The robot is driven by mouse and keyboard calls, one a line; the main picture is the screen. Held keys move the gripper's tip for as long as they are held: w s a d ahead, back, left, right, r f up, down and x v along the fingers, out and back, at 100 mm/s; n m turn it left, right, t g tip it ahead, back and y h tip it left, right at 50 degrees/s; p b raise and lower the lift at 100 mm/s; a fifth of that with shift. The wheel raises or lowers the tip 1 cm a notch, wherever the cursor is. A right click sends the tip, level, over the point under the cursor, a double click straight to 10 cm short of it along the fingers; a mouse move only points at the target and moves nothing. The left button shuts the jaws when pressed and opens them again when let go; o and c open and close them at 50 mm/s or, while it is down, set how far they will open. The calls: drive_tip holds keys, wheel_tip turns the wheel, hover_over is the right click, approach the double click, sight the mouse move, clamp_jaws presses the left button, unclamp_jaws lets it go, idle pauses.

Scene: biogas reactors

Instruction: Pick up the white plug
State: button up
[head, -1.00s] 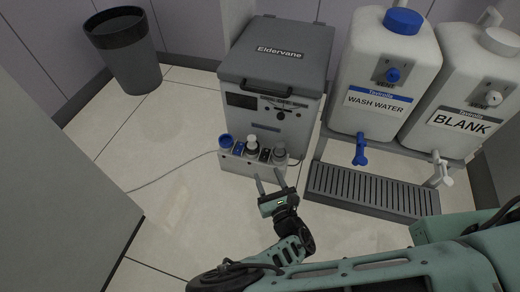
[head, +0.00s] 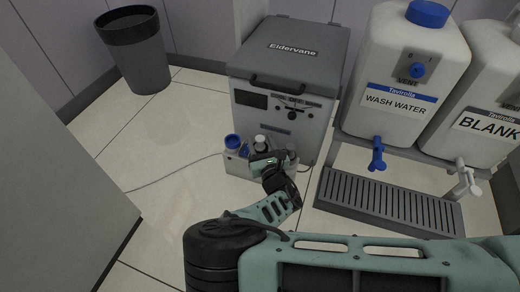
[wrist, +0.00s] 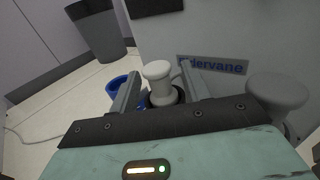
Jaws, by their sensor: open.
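The white plug (head: 260,139) stands upright in a light rack (head: 235,166) in front of the grey Eldervane unit. In the wrist view the white plug (wrist: 157,70) has a round knob top and a narrower neck above a dark collar. My gripper (wrist: 160,73) is open, with one finger on each side of the plug. I cannot tell whether either finger touches it. In the head view my gripper (head: 268,157) is over the rack's front and hides the plug's lower part.
The Eldervane unit (head: 290,75) rises close behind. A drip tray (head: 385,203) and water tanks (head: 410,70) are right; a bin (head: 135,50) is far left.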

drive_tip(key=shift+b+x, duration=0.5)
drive_tip(key=shift+x, duration=0.65)
drive_tip(key=shift+w+a, duration=0.1)
drive_tip(key=shift+w, duration=0.15)
clamp_jaws()
drive_tip(key=shift+r, duration=0.1)
